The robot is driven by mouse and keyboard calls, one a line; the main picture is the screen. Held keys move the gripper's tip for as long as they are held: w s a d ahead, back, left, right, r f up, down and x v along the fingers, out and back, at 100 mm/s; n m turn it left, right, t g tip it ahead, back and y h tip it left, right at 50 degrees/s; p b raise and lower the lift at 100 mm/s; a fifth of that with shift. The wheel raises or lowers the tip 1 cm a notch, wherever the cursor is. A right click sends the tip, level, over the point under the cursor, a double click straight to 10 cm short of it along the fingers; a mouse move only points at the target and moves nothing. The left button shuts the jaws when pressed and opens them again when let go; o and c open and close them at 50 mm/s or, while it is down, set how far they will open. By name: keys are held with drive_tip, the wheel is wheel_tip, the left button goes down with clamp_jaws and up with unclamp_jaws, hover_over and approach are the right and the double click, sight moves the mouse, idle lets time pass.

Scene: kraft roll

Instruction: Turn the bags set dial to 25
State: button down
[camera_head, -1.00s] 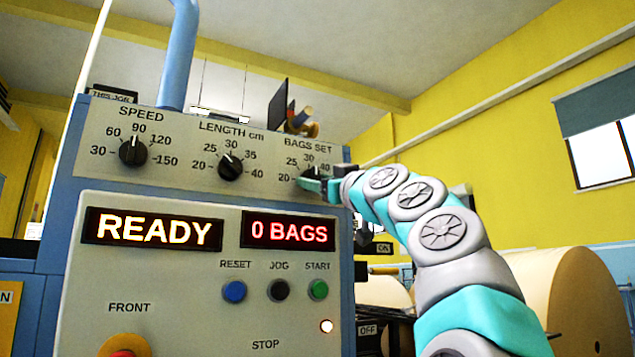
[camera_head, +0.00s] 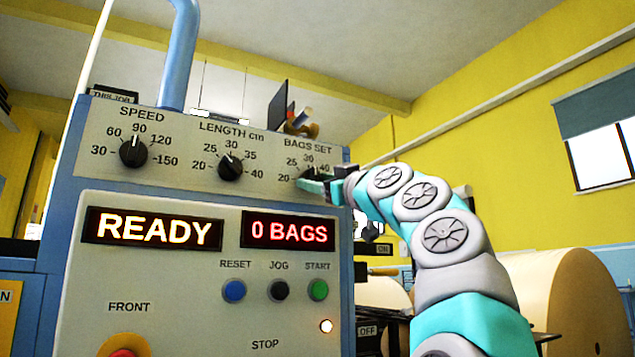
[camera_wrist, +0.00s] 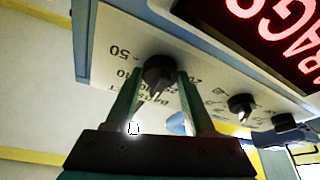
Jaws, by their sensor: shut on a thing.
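The bags set dial (camera_head: 307,173) is a black knob at the right end of the upper panel, under the label BAGS SET. My gripper (camera_head: 316,186) reaches it from the right and covers its lower part and some of its scale. In the wrist view the dial (camera_wrist: 160,74) sits between the two teal fingers of my gripper (camera_wrist: 158,82), which is shut on it. The marks 20, 25, 30 and 40 show in the head view, and 50 shows in the wrist view. I cannot clearly read which mark the dial points to.
Displays read READY (camera_head: 152,229) and 0 BAGS (camera_head: 288,233). Reset (camera_head: 234,291), jog (camera_head: 279,290) and start (camera_head: 318,290) buttons are below. A large paper roll (camera_head: 565,300) stands at right.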

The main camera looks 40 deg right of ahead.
drive_tip(key=shift+f+n, duration=0.1)
drive_tip(key=shift+n, duration=0.2)
drive_tip(key=shift+r+n+y, duration=0.2)
drive_tip(key=shift+n+y, duration=0.2)
drive_tip(key=shift+n, duration=0.2)
idle(0.8)
drive_tip(key=shift+f, duration=0.15)
drive_tip(key=shift+p, duration=0.3)
drive_tip(key=shift+n+y+p, duration=0.3)
drive_tip(key=shift+n+y, duration=0.1)
drive_tip(key=shift+n, duration=0.2)
drive_tip(key=shift+d+r+n+g+y+p, duration=0.1)
drive_tip(key=shift+r+n+g+y+p, duration=0.15)
drive_tip(key=shift+n+p, duration=0.3)
drive_tip(key=shift+n+g+y+p, duration=0.15)
drive_tip(key=shift+n+y+p, duration=0.2)
drive_tip(key=shift+n+p, duration=0.65)
drive_tip(key=shift+n, duration=0.05)
drive_tip(key=shift+s+d+n+g+y+p, duration=0.1)
drive_tip(key=shift+n+g+y+p, duration=0.35)
drive_tip(key=shift+n, duration=0.45)
drive_tip(key=shift+n+g+y, duration=0.25)
drive_tip(key=shift+n, duration=0.65)
